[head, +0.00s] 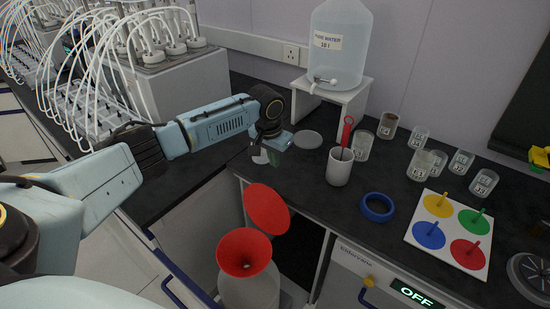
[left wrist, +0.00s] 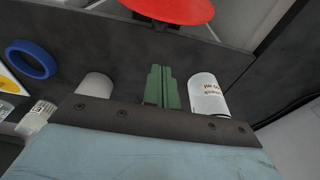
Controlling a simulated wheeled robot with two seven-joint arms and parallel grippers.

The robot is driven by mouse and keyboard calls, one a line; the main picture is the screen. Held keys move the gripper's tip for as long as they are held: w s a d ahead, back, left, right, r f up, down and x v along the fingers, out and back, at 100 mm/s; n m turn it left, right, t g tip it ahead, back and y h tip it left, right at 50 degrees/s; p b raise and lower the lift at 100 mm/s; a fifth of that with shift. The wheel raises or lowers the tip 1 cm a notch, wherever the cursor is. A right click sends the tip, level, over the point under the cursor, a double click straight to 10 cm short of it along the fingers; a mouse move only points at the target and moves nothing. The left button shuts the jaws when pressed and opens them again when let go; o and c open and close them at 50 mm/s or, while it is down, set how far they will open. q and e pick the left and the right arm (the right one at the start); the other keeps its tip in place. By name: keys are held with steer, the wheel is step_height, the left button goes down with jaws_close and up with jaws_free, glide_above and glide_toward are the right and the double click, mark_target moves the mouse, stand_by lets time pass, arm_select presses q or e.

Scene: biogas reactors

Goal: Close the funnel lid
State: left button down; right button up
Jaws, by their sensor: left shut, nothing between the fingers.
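The red funnel (head: 244,254) sits on a pale container (head: 249,292) below the counter's front edge. Its round red lid (head: 267,208) stands open, tilted up behind the funnel mouth. The lid (left wrist: 175,8) also shows at the top edge of the left wrist view, partly cut off. My left gripper (head: 275,157) is over the black counter, behind and above the lid, apart from it. Its green fingers (left wrist: 161,88) are together with nothing between them. My right gripper is not in view.
A white labelled cylinder (left wrist: 208,96) stands close beside the left fingers. A white cup (head: 340,169) with a red-handled tool, a blue ring (head: 377,207), several labelled jars and a water jug (head: 339,45) on a stand occupy the counter (head: 305,180). Reactors with tubes fill the left.

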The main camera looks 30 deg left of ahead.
arm_select(q)
steer(key=f, duration=0.4)
steer(key=w+f+b, duration=0.1)
steer(key=f, duration=0.1)
steer(key=shift+f, duration=0.4)
steer(key=shift+s+f, duration=0.1)
steer(key=shift+f, duration=0.15)
steer(key=shift+s+a+r+p, duration=0.1)
steer(key=shift+s+r+p, duration=0.1)
steer(key=shift+s+p, duration=0.3)
steer(key=shift+s+a+r+p, duration=0.1)
steer(key=shift+s+r+p, duration=0.1)
steer(key=shift+s, duration=0.45)
steer(key=shift+s+d, duration=0.1)
steer(key=shift+s, duration=0.55)
